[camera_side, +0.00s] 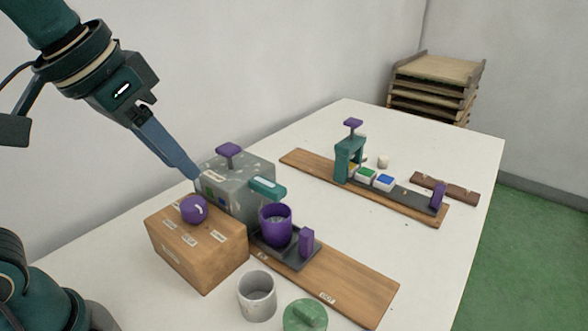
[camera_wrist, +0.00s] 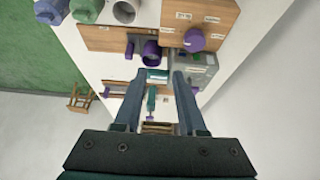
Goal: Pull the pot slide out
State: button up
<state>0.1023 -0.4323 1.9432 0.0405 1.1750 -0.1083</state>
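The pot slide (camera_side: 292,259) is a dark tray on a labelled wooden board (camera_side: 350,285), with an upright purple handle (camera_side: 307,242) at its right end. A purple pot (camera_side: 276,226) stands on it, beside the teal spout (camera_side: 268,187) of a speckled grey machine (camera_side: 241,192). In the wrist view the purple pot (camera_wrist: 151,51) and the purple handle (camera_wrist: 130,48) show beyond my fingers. My gripper (camera_side: 196,177) is above and left of the slide, near the machine's left side, touching nothing that I can make out. Its fingers (camera_wrist: 157,78) are apart and empty.
A wooden box (camera_side: 195,250) with a purple knob (camera_side: 194,209) stands left of the slide. Behind, another board (camera_side: 300,158) carries a teal press (camera_side: 349,158) and coloured blocks. The board right of the handle is clear.

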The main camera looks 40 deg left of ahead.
jog(key=w+d, duration=0.4)
jog(key=w, duration=0.4)
send_over(306, 232)
jog(key=s, duration=0.2)
notch_tip(306, 232, down, 3)
jog(key=shift+g, duration=0.4)
notch_tip(306, 232, down, 11)
jog(key=shift+w+r, duration=0.15)
jog(key=shift+r, duration=0.05)
jog(key=shift+x, duration=2.8)
grip_shut()
